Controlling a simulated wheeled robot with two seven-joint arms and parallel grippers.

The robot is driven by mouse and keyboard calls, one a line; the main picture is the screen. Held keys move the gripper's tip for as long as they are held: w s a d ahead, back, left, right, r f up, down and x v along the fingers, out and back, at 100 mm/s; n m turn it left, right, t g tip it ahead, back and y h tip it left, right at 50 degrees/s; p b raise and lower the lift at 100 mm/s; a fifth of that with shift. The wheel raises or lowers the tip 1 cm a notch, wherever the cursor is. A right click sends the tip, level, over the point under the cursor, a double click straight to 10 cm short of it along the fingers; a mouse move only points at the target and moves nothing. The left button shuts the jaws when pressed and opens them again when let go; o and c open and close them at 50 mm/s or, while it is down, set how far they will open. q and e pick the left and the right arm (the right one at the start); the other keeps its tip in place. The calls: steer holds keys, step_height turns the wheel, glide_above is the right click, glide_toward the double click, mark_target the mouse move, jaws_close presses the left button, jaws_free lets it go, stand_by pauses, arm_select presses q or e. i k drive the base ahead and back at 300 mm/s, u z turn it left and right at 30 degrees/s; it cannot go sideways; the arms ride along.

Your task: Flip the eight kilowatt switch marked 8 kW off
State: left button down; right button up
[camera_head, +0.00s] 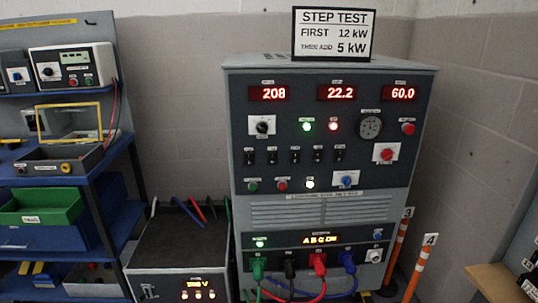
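A grey load bank cabinet (326,120) stands against the wall in the head view. A row of several small black toggle switches (295,156) runs across its upper panel. Their labels are too small to read, so I cannot tell which one is marked 8 kW or which way each lever sits. Red displays above read 208 (269,93), 22.2 (336,93) and 60.0 (399,93). A green lamp (307,126) and a red lamp (333,126) are lit. Neither of my grippers is in view.
A sign (334,34) on top reads "STEP TEST, FIRST 12 kW, THEN ADD 5 kW". Coloured plugs (319,263) and cables sit low on the cabinet. Shelves (65,165) and a box (180,255) stand left. Orange-white posts (420,268) stand right. The switch row is unobstructed.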

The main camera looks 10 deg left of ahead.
mark_target(317, 155)
steer(key=u, duration=0.3)
steer(key=i, duration=0.9)
steer(key=z, duration=0.6)
steer(key=i, duration=0.6)
steer(key=z, duration=0.4)
